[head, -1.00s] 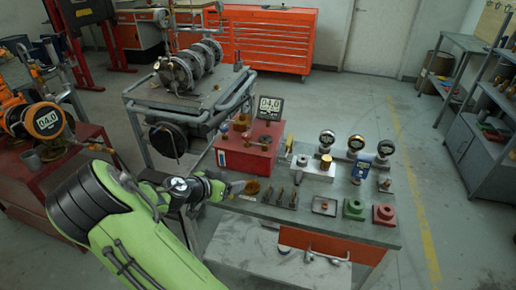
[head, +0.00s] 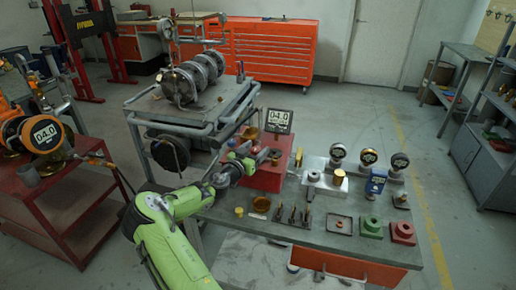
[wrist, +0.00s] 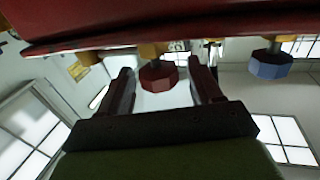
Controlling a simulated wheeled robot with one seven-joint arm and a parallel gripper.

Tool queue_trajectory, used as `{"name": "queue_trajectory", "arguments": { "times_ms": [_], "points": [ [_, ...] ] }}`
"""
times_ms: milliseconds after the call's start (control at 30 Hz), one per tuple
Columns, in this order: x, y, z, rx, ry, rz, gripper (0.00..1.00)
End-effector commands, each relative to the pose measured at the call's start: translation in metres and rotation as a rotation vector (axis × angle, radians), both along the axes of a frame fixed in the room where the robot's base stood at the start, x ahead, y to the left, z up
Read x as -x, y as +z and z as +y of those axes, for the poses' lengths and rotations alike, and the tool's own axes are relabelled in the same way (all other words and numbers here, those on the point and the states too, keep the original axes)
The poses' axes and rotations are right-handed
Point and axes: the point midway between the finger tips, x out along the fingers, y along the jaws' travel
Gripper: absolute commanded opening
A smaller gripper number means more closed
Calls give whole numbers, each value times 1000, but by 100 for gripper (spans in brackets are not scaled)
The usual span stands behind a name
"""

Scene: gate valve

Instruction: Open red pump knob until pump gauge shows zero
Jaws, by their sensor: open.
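The red box (head: 266,180) stands on the left part of the workbench, partly hidden by my arm. A dark display (head: 278,120) behind it reads about 04.0. In the wrist view a red faceted knob (wrist: 158,78) sticks out from the edge of the red box (wrist: 110,27). My gripper (wrist: 160,64) is open, with one finger on each side of the red knob. I cannot tell whether either finger touches it. A blue knob (wrist: 270,65) sits on the same box, to the right in the wrist view. In the head view my gripper (head: 262,156) is in front of the box.
An orange pump (head: 15,130) with a round 04.0 display (head: 46,133) stands at left on a red cart (head: 80,215). The workbench (head: 300,237) carries several gauges, fittings and small blocks. A metal cart (head: 205,105) stands behind. The floor at right is clear.

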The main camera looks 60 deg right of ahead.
Motion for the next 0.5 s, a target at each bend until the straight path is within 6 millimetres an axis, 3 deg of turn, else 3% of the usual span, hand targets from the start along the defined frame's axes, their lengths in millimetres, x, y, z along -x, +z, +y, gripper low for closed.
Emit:
{"name": "queue_trajectory", "arguments": {
  "times_ms": [133, 400, 500],
  "points": [
    [2, -1, -16, 0, 1, 1, 65],
    [2, 0, -18, -1, 1, 1, 65],
    [2, 0, -18, -1, 1, 1, 49]
  ]
}}
